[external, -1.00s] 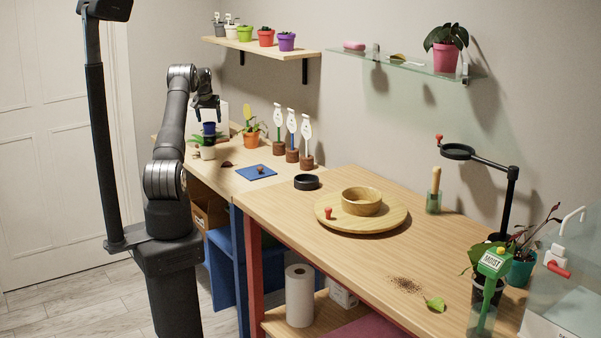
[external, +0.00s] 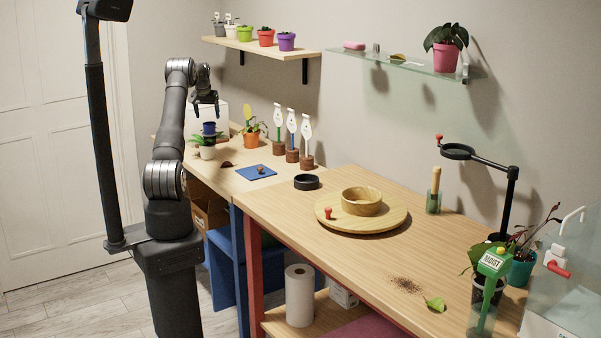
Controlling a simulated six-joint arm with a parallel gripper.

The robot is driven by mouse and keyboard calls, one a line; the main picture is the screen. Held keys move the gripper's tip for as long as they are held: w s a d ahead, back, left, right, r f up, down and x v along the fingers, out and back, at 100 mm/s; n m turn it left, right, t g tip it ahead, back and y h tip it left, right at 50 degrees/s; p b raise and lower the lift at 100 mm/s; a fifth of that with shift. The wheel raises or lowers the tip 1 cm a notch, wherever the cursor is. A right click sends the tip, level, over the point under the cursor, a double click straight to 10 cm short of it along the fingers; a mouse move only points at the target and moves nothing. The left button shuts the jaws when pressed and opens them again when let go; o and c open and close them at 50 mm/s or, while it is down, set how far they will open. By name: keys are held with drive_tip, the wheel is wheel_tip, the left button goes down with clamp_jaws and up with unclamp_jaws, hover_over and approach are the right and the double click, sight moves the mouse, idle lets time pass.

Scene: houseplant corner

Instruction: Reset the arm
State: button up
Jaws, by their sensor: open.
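My gripper (external: 206,108) hangs above the far left end of the workbench, pointing down, with its fingers apart and nothing visible between them. Below it, a small blue pot (external: 209,128) shows at a plant in a white pot (external: 207,152). My gripper is a little above the blue pot and looks apart from it. My arm rises from its pedestal at the left and bends over at the top.
An orange pot (external: 251,139) with a plant and several white-topped markers (external: 292,135) stand right of my gripper. A blue mat (external: 257,173) lies in front. A wall shelf (external: 262,46) with small pots hangs above. A wooden turntable (external: 385,222) holds a bowl (external: 361,201).

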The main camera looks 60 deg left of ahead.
sight(209, 124)
drive_tip(key=v, duration=0.6)
drive_tip(key=x, duration=1.2)
drive_tip(key=shift+w+a+f, duration=0.1)
drive_tip(key=shift+a, duration=0.05)
wheel_tip(209, 124, up, 4)
drive_tip(key=shift+f, duration=0.1)
drive_tip(key=w+d+r, duration=0.4)
drive_tip(key=d+r, duration=0.3)
drive_tip(key=d, duration=0.4)
drive_tip(key=w+d+f+m+h, duration=0.1)
drive_tip(key=w+d+f+m, duration=0.15)
drive_tip(key=w+d, duration=0.9)
drive_tip(key=w+d+f+m, duration=0.1)
drive_tip(key=w+d+m, duration=0.2)
drive_tip(key=w+d, duration=0.85)
drive_tip(key=d+m+t+h, duration=0.1)
drive_tip(key=d+m, duration=0.4)
drive_tip(key=d, duration=3.1)
drive_tip(key=shift+w+d+m+h, duration=0.25)
drive_tip(key=shift+d+m+h, duration=0.1)
drive_tip(key=shift+h, duration=0.15)
